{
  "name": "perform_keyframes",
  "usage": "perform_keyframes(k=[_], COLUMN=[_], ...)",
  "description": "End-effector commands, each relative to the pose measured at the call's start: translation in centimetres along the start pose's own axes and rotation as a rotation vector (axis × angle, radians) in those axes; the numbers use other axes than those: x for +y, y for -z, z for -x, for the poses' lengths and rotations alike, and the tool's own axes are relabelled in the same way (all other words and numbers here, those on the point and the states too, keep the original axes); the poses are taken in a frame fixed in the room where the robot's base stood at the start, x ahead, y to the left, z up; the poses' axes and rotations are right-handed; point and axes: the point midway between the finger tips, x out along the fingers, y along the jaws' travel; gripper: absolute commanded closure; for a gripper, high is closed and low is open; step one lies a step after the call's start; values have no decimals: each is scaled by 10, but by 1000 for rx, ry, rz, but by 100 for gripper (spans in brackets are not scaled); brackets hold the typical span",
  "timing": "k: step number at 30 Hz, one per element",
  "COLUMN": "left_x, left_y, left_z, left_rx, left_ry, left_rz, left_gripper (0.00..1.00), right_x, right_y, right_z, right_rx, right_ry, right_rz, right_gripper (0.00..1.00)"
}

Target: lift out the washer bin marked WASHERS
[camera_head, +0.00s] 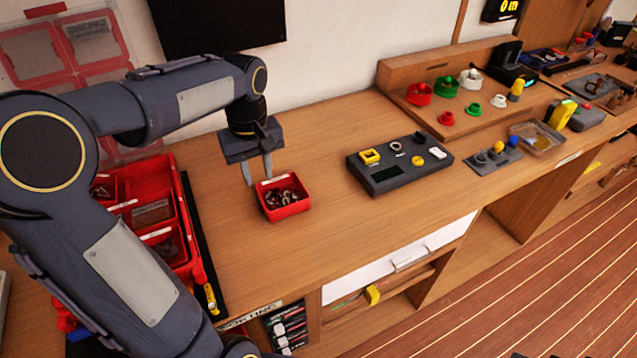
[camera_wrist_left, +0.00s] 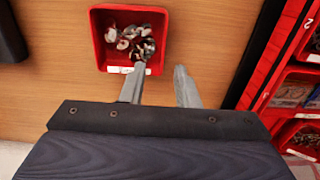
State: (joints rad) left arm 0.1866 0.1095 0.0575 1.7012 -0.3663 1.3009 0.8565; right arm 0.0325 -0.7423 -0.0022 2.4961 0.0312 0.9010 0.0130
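A small red open bin (camera_head: 286,212) filled with metal rings and washers sits on the wooden worktop, apart from the other red bins. It also shows in the left wrist view (camera_wrist_left: 101,58), with a white label on its near rim too small to read. In the left wrist view the gripper (camera_wrist_left: 160,70) has one fingertip overlapping the bin's labelled rim and the other beside the bin; contact cannot be told. My right gripper is out of view.
A red tray with several bins (camera_head: 152,172) stands at the left, partly hidden by my left arm. A dark control box (camera_head: 385,176) lies to the right of the loose bin. Bare worktop (camera_head: 330,225) surrounds the bin in front and to the right.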

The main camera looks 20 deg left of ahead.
Motion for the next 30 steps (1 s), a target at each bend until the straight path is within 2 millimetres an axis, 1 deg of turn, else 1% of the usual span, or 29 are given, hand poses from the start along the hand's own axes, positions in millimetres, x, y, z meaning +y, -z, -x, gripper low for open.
perform_keyframes(k=[8, 13, 16, 20, 26, 30], left_x=[-1, -4, -4, -3, -3, -3], left_y=[-1, -7, -7, -6, -7, -7], left_z=[-30, -55, -69, -76, -76, -76], left_rx=[-2, -4, -3, 0, 0, 0], left_ry=[5, 5, 4, 2, 1, 1], left_rz=[4, 5, 4, 4, 4, 4], left_gripper=[72, 72, 72, 72, 72, 89], right_x=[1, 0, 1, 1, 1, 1], right_y=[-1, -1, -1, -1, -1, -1], right_z=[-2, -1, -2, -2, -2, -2], right_rx=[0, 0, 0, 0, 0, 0], right_ry=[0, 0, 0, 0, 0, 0], right_rz=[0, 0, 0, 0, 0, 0], right_gripper=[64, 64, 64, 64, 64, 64])
